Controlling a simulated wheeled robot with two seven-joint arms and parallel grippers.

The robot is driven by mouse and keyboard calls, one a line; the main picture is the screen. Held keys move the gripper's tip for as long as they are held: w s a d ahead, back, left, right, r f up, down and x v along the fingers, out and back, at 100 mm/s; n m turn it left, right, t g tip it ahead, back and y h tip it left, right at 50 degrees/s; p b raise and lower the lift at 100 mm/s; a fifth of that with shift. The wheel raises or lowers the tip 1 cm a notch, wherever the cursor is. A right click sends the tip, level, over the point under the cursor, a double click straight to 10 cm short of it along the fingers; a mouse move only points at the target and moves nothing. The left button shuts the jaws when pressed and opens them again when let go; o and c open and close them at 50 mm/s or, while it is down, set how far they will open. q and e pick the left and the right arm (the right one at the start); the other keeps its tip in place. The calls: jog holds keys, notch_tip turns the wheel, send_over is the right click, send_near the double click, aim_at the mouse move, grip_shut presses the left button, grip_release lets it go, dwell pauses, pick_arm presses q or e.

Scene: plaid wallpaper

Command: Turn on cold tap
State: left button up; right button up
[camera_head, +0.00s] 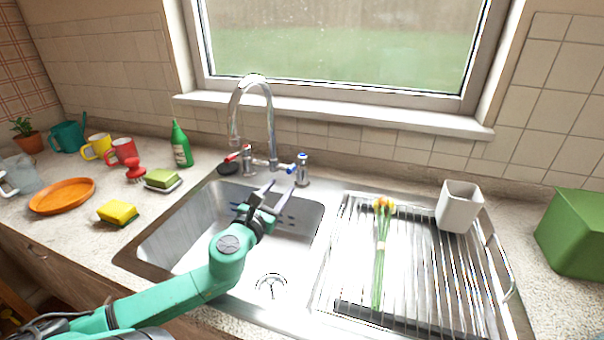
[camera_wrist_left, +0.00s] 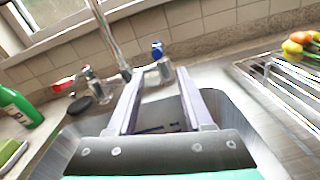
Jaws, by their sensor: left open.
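The chrome tap (camera_head: 262,105) has an arched spout behind the sink. Its blue-marked cold handle (camera_head: 302,160) is on the right and its red-marked hot handle (camera_head: 240,153) is on the left. My left gripper (camera_head: 276,189) is open and empty over the back of the sink, just in front of the tap. In the left wrist view, the blue-topped cold handle (camera_wrist_left: 157,50) is beyond and between the two spread fingers (camera_wrist_left: 158,80), apart from them. The red hot handle (camera_wrist_left: 64,84) is to their left. My right gripper is not in view.
The steel sink (camera_head: 165,235) lies below my left arm. A wire drying rack (camera_head: 415,270) with flowers (camera_head: 380,250) and a white cup (camera_head: 459,207) is at right. A green bottle (camera_head: 181,145), sponge (camera_head: 118,213) and orange plate (camera_head: 62,196) are on the left counter.

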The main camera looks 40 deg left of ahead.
aim_at(297, 162)
pick_arm(q)
jog(key=b+x, duration=0.4)
jog(key=x, duration=0.1)
jog(key=b+x, duration=0.2)
jog(key=x, duration=0.1)
jog(key=shift+r+b, duration=0.3)
jog(key=shift+b, duration=0.1)
jog(key=shift+w+a+r+b, duration=0.2)
jog(key=shift+w+b, duration=0.25)
jog(key=shift+b, duration=0.25)
jog(key=x, duration=0.1)
jog(key=p+x, duration=0.1)
jog(key=x, duration=0.1)
jog(key=shift+s+a+r, duration=0.1)
jog(key=shift+a+r, duration=0.05)
jog(key=shift+a, duration=0.15)
jog(key=shift+w+d, duration=0.2)
jog(key=shift+w, duration=0.15)
grip_shut()
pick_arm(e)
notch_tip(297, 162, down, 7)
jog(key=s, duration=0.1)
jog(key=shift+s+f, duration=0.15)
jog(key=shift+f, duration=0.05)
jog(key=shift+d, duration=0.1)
